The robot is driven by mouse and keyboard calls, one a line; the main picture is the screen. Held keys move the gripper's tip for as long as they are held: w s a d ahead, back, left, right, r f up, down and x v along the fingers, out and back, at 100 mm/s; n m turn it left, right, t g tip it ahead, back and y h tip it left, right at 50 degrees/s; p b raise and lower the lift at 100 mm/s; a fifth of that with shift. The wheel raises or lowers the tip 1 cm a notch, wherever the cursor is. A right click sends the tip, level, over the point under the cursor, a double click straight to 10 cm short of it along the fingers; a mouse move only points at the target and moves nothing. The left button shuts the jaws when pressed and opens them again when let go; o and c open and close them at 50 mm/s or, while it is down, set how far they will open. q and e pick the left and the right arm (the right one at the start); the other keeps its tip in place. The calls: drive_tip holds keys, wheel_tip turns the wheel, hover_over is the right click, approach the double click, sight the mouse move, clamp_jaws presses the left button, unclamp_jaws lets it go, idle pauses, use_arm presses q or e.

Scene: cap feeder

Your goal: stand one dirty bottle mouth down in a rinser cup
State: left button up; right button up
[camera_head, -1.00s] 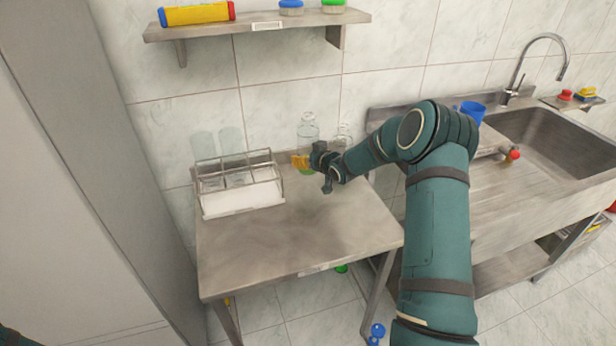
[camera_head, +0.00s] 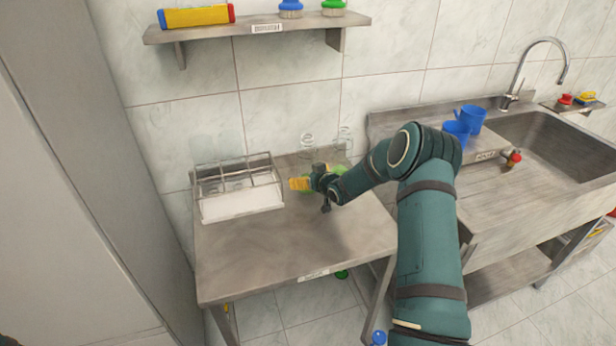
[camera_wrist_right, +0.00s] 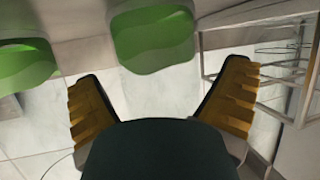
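Two clear bottles with green in their lower parts, a left one (camera_head: 307,143) and a right one (camera_head: 344,136), stand at the back of the steel table. My right gripper (camera_head: 300,184) is low over the table, in front of the left bottle, and partly hides the green. In the right wrist view its yellow fingers (camera_wrist_right: 160,100) are spread with nothing between them. One green shape (camera_wrist_right: 152,42) lies just beyond the fingertips and another (camera_wrist_right: 25,65) is off to the left. A wire-framed rack (camera_head: 238,205) stands left of the gripper; rinser cups are not clearly distinguishable.
The table's front (camera_head: 290,262) is clear. Two blue mugs (camera_head: 471,119) stand by the sink (camera_head: 560,140) at right. A tall grey cabinet (camera_head: 110,150) closes the left side.

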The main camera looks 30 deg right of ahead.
drive_tip(key=shift+r, duration=0.1)
drive_tip(key=shift+r, duration=0.1)
drive_tip(key=shift+s+r+p, duration=0.15)
drive_tip(key=shift+s+p, duration=0.1)
drive_tip(key=shift+p, duration=0.05)
drive_tip(key=p+v, duration=0.1)
drive_tip(key=v, duration=1)
drive_tip(key=shift+s, duration=0.25)
